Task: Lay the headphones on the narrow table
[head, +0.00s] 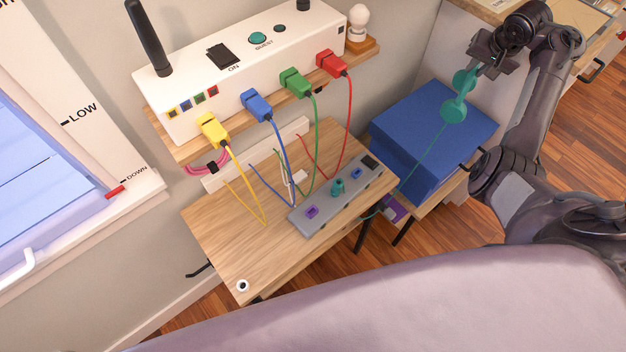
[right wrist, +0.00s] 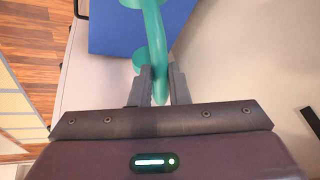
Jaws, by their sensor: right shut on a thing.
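The teal headphones (head: 455,108) hang in the air at the upper right of the head view, in front of the blue box. My right gripper (head: 477,64) is shut on their band; in the right wrist view the band (right wrist: 155,40) passes between the two fingers (right wrist: 158,88). A thin teal cord runs from the headphones down to the grey strip. A narrow wooden table (head: 215,225) stands left of them, below the wall shelf. My left gripper is out of view.
The grey strip (head: 300,222) with small plugs lies on the table's right part, with coloured cables behind it. A small white ring (head: 243,286) is at the front left corner. The blue box (head: 420,150) stands right of the table. The table's left part is mostly clear.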

